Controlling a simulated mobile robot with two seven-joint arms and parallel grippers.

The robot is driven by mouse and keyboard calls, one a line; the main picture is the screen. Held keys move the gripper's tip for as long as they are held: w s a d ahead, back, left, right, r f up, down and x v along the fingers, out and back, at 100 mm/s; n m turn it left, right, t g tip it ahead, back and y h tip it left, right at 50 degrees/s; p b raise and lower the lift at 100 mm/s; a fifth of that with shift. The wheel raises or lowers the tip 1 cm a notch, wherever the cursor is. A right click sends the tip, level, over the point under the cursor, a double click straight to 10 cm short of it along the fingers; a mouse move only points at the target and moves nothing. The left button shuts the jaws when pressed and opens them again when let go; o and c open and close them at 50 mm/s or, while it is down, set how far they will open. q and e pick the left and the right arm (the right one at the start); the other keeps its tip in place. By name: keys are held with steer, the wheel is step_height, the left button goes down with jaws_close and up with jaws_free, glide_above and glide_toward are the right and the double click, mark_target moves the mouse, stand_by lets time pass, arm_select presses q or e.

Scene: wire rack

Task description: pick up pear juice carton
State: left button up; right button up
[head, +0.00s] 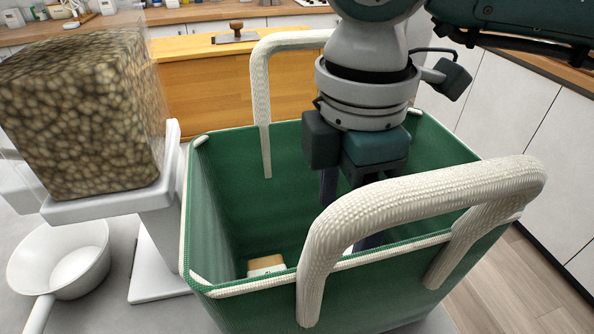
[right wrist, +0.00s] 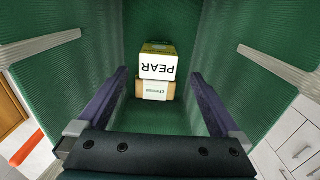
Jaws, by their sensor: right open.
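The pear juice carton (right wrist: 157,68) shows its white end with the word PEAR, upside down in the right wrist view, and a yellowish side behind it. It is inside the green basket (head: 225,210), next to a tan box with a white label (right wrist: 153,90). The tan box also shows low in the basket in the head view (head: 266,262). My right gripper (head: 348,205) reaches down into the basket, partly hidden by the near handle. Its fingers are open and spread to either side of the carton, with nothing held. My left gripper is out of view.
Two pale woven handles, the near one (head: 420,205) and the far one (head: 262,100), stand up around the arm. The basket walls are close on all sides. A dispenser of brown nuts or beans (head: 85,110) and a white pan (head: 62,262) are at left.

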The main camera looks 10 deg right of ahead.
step_height(320, 180, down, 5)
steer(key=shift+w+a+f, duration=0.1)
steer(key=shift+w+f, duration=0.05)
steer(key=shift+c, duration=0.2)
steer(key=c, duration=1.5)
jaws_close()
steer(key=shift+r, duration=0.2)
